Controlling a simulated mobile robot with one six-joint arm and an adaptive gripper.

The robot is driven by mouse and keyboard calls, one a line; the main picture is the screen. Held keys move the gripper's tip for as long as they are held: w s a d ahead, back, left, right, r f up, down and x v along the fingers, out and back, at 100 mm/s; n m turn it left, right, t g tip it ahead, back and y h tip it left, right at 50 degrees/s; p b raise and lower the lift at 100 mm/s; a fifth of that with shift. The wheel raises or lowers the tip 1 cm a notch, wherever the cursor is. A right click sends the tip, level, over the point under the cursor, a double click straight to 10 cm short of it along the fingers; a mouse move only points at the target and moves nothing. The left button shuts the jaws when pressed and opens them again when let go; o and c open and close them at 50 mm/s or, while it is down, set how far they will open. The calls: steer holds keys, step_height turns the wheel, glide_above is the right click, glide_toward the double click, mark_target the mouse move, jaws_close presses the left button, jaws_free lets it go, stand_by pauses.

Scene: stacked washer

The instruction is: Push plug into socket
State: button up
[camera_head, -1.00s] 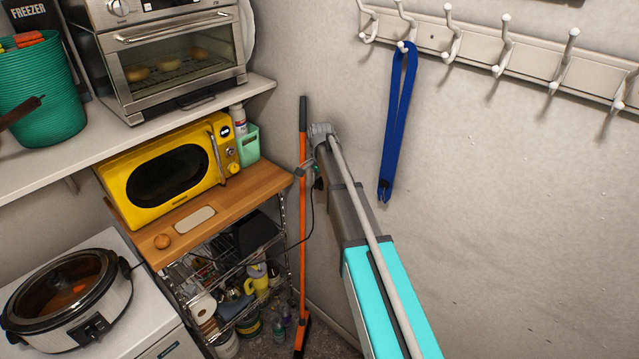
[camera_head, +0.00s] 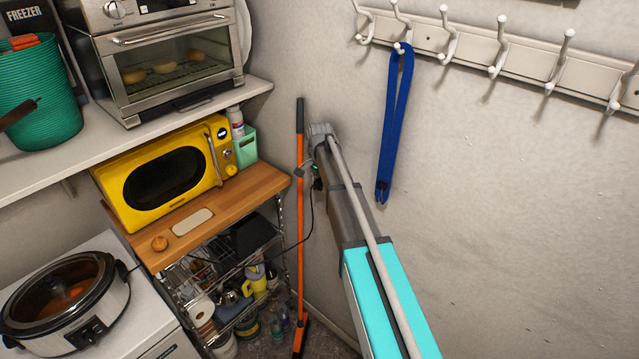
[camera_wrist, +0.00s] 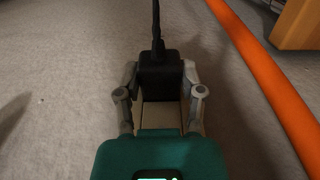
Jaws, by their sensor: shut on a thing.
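In the wrist view, my gripper (camera_wrist: 160,76) is shut on a black plug (camera_wrist: 160,67), with one grey finger on each side of it. A black cord (camera_wrist: 156,22) leaves the plug at the top of the picture. A beige surface (camera_wrist: 160,115) shows between the fingers below the plug; I cannot tell whether it belongs to a socket. In the head view, my gripper (camera_head: 317,182) is small and partly hidden beside my arm, close to the wall. The cord (camera_head: 302,240) hangs from it and runs left. No socket can be made out in either view.
An orange-handled broom (camera_head: 301,220) stands just left of my gripper; its handle also crosses the wrist view (camera_wrist: 262,75). A wooden cart top (camera_head: 235,200) bears a yellow microwave (camera_head: 165,180). A blue strap (camera_head: 393,125) hangs on the wall to the right.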

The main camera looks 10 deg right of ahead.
steer(key=o, duration=1.1)
steer(key=shift+o, duration=0.2)
steer(key=shift+s+a, duration=0.1)
steer(key=shift+a, duration=0.05)
